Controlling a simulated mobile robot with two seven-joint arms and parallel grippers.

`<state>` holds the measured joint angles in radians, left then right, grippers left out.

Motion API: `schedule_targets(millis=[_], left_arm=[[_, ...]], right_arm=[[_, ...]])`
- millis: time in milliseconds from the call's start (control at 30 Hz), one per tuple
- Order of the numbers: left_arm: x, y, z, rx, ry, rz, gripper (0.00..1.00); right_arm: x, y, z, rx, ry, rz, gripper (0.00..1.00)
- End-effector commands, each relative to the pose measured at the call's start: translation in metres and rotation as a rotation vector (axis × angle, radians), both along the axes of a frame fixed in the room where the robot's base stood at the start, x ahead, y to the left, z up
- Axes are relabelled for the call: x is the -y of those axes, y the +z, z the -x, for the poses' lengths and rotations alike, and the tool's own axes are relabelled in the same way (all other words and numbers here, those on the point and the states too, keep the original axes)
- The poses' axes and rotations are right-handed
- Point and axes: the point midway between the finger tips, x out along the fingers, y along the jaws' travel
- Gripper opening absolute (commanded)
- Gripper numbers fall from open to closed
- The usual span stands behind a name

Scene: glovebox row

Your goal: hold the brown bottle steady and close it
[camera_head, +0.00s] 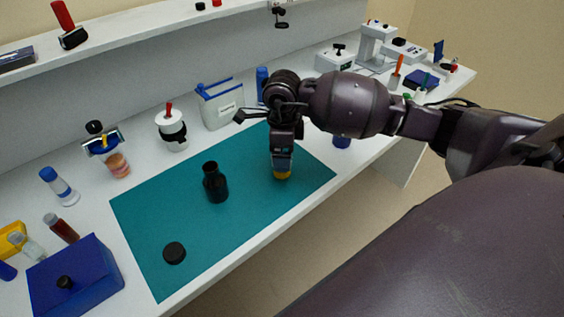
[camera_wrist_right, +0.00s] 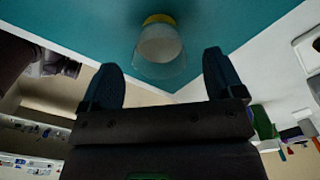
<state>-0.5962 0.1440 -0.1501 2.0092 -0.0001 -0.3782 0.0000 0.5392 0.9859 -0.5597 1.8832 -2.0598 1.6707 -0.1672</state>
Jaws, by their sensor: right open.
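The dark brown bottle (camera_head: 215,185) stands upright on the teal mat (camera_head: 150,215), its neck open with no cap on it. A round black cap (camera_head: 174,253) lies on the mat nearer the front left edge. My right gripper (camera_head: 282,162) points down over the right part of the mat, to the right of the bottle and apart from it. In the right wrist view its two fingers (camera_wrist_right: 160,62) are spread with nothing gripped. A clear vessel with a yellow end (camera_wrist_right: 158,40) is on the mat beyond the fingertips; the gripper mostly hides it in the head view. My left gripper is out of view.
A blue box (camera_head: 90,280) stands at the front left. Small vials, a clamp stand with a flask (camera_head: 118,165), a white jar (camera_head: 172,130) and a white-blue container (camera_head: 222,105) line the back. The mat between bottle and cap is clear.

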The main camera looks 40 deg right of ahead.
Motion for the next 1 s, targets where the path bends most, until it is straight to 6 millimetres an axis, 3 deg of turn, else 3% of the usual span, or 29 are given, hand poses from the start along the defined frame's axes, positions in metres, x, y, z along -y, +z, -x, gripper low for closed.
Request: schedule_targets(millis=[200,633,900,1000], left_arm=[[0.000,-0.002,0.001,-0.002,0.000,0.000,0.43],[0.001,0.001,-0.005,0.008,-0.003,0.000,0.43],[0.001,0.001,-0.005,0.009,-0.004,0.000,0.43],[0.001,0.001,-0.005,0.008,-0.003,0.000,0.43]], right_arm=[[-0.001,-0.025,0.000,-0.001,-0.001,-0.001,0.87],[-0.001,-0.027,0.000,0.001,0.000,0.001,0.85],[-0.001,-0.027,0.000,0.001,0.000,0.001,0.44],[-0.001,-0.027,0.000,0.001,0.000,0.001,0.34]])
